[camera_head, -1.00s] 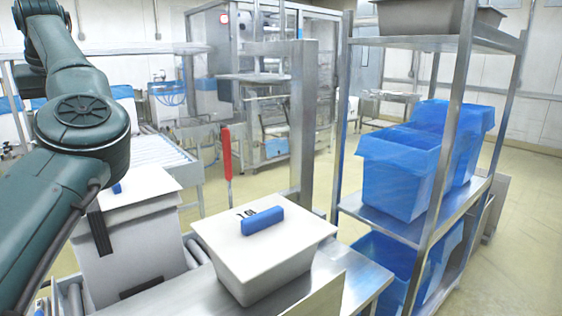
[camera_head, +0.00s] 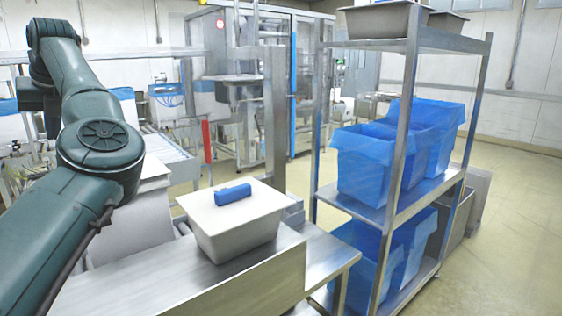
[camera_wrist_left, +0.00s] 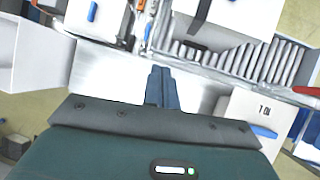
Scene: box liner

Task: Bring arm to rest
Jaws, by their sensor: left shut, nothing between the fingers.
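My left arm (camera_head: 100,145) is dark green and rises from the lower left, bent, with its upper links near the top left in the head view. In the left wrist view my left gripper (camera_wrist_left: 160,72) has its two blue-grey fingers together and holds nothing. It points over a pale metal work surface, apart from the boxes. A grey box with a white lid and blue handle (camera_head: 235,215) stands on the steel table, right of the arm; a white-lidded box with a blue handle (camera_wrist_left: 250,118) shows right of the fingers in the wrist view. My right gripper is out of view.
The steel table (camera_head: 150,285) has bare room left of the box. A metal rack (camera_head: 405,130) with blue-lined boxes (camera_head: 365,160) stands at the right. A roller conveyor (camera_head: 165,150) lies behind the arm; it also shows in the wrist view (camera_wrist_left: 235,60). Open floor lies far right.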

